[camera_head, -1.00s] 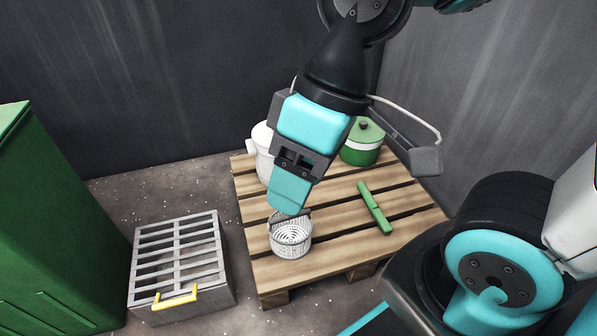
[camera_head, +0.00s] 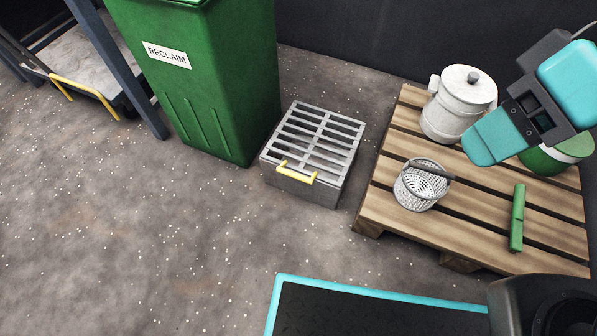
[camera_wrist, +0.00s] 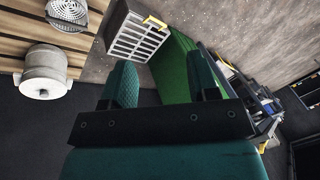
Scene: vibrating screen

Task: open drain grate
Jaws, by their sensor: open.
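The drain grate (camera_head: 316,136) is a grey barred lid lying flat on top of a low grey box (camera_head: 300,187) on the floor, with a yellow handle (camera_head: 296,172) on its front edge. The grate looks closed. In the wrist view the grate (camera_wrist: 134,40) and its yellow handle (camera_wrist: 155,22) show at the top, beyond the fingers. My gripper (camera_wrist: 163,85) is open and empty, its two fingers apart. In the head view my gripper (camera_head: 488,141) hangs above the pallet, to the right of the grate and well apart from it.
A green RECLAIM bin (camera_head: 205,80) stands close behind and left of the grate. A wooden pallet (camera_head: 400,215) to the right holds a white basket (camera_head: 418,190), a white canister (camera_head: 455,118), a green pot (camera_head: 548,160) and a green bar (camera_head: 517,217).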

